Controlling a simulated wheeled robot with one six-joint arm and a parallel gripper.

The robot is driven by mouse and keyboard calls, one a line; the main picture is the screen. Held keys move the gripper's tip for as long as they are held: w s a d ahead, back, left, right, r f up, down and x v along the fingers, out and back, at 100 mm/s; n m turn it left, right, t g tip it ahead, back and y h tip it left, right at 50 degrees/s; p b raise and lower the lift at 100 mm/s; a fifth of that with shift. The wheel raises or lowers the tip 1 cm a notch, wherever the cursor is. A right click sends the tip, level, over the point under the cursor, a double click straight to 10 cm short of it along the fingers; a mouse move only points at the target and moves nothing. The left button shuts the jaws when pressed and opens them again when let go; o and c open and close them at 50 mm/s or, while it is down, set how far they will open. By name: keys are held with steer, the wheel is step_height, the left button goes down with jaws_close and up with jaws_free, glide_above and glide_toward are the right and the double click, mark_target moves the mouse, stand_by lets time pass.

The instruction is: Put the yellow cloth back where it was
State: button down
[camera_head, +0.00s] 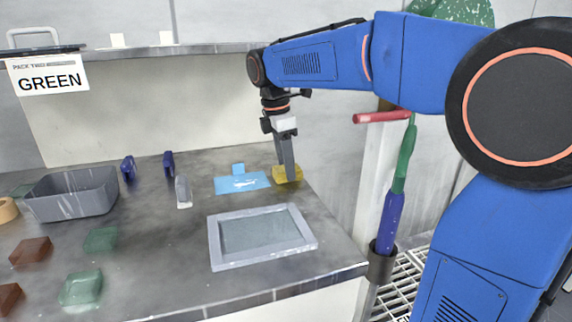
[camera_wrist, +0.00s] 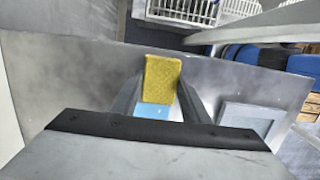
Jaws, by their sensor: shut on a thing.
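The yellow cloth (camera_head: 280,174) is a small folded block at the right end of the bench's back part, just right of a flat light-blue cloth (camera_head: 240,183). My gripper (camera_head: 288,176) points down and is shut on the yellow cloth. In the wrist view the yellow cloth (camera_wrist: 161,80) sits between the two fingers (camera_wrist: 160,92), with part of the light-blue cloth (camera_wrist: 153,110) below it. I cannot tell whether the yellow cloth touches the bench or is slightly above it.
A grey framed plate (camera_head: 262,235) lies in front on the bench. A grey bin (camera_head: 72,194), green blocks (camera_head: 81,287) and brown blocks (camera_head: 31,250) are at left. Dark blue clips (camera_head: 169,163) stand near the back wall. A red bar (camera_head: 382,117) sticks out right of the bench.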

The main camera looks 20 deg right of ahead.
mark_target(279, 169)
steer(key=shift+f, duration=0.1)
steer(key=c, duration=1)
jaws_free()
step_height(279, 169, up, 12)
steer(key=a, duration=0.1)
steer(key=shift+a, duration=0.35)
